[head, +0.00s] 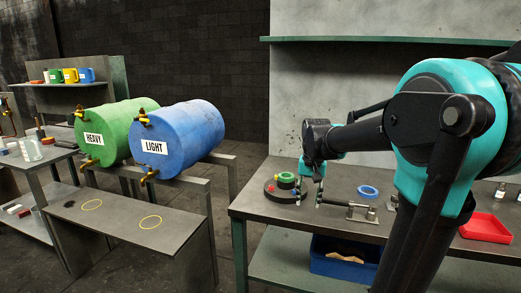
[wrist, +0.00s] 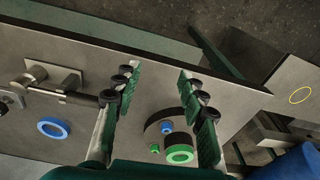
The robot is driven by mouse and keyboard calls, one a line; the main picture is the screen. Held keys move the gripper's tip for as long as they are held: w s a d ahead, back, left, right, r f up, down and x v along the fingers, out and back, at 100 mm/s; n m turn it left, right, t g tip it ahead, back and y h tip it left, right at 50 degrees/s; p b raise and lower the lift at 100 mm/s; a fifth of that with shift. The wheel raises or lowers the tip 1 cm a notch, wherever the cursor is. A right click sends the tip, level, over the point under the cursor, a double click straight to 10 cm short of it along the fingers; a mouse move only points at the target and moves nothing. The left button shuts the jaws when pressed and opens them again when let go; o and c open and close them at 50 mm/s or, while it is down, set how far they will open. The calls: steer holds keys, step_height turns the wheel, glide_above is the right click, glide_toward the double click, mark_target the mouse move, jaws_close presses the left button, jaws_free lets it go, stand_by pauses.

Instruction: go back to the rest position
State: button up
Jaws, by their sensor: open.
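My gripper (head: 310,188) hangs over the grey workbench (head: 255,207) with its fingers pointing down, close to a dark round base (head: 284,197). In the wrist view my gripper (wrist: 157,80) shows two green-padded fingers spread wide, with nothing between them. The dark base, also seen in the wrist view (wrist: 153,132), carries a green ring (wrist: 179,154) and small blue and green pieces. A metal fixture with a rod (wrist: 62,88) lies beside the left finger there. Whether the finger touches the rod is unclear.
A blue ring (head: 368,191) and a red tray (head: 487,227) are on the bench, with a blue bin (head: 344,262) below. A green drum (head: 102,130) and a blue drum (head: 178,128) lie on a rack at left. Dark floor lies between.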

steer(key=s+d+f+n+t, duration=0.2)
steer(key=s+d+f+t, duration=0.1)
steer(key=s+f, duration=1.3)
steer(key=shift+s+f+n, duration=0.15)
steer(key=shift+s+n, duration=0.25)
steer(key=shift+s, duration=0.4)
